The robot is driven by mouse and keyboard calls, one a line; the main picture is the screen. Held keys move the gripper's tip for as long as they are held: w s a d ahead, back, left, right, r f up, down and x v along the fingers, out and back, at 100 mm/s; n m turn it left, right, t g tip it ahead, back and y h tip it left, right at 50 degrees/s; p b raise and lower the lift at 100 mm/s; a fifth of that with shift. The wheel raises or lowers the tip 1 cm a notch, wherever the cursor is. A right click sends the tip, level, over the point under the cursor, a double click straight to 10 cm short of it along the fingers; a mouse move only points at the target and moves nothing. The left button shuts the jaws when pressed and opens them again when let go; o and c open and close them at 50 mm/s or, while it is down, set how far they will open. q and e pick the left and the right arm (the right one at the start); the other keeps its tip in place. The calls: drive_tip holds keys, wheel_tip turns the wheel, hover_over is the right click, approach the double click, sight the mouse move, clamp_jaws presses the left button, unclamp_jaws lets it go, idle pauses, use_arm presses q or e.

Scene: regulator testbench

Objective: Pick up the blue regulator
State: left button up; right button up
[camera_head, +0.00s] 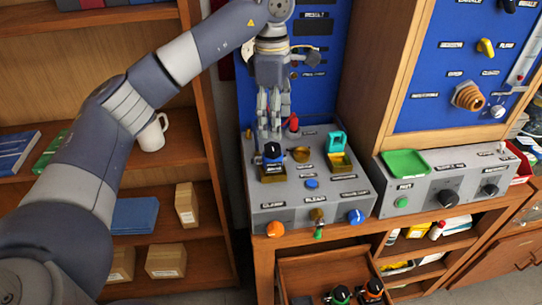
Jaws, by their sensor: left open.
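The blue regulator (272,153), a small dark knob-like part with blue on it, sits in a yellow-edged holder at the back left of the grey testbench (335,200). My left gripper (271,131) points down from above, with its fingertips just over the blue regulator. It is open, and nothing shows between its fingers. The fingers overlap the regulator's upper edge in the picture, so I cannot tell whether they touch it. My right gripper is not in view.
A teal part (337,142) stands in another holder right of the regulator, and a red part (294,122) stands behind. A second grey console (440,185) stands to the right.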

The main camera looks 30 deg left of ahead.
sight(272, 146)
use_arm(q)
drive_tip(key=shift+s+a+r+y, duration=0.1)
drive_tip(key=shift+a+r+y, duration=0.15)
drive_tip(key=shift+a, duration=0.4)
drive_tip(key=shift+a+f, duration=0.1)
drive_tip(key=shift+f, duration=0.3)
wheel_tip(272, 146, down, 4)
drive_tip(key=shift+f, duration=0.25)
drive_tip(key=f, duration=0.1)
drive_tip(key=f+p, duration=0.1)
drive_tip(key=f, duration=0.1)
drive_tip(key=f+p, duration=0.1)
drive_tip(key=shift+d+f, duration=0.3)
drive_tip(key=shift+f, duration=0.3)
drive_tip(key=shift+r, duration=0.1)
drive_tip(key=c, duration=1.6)
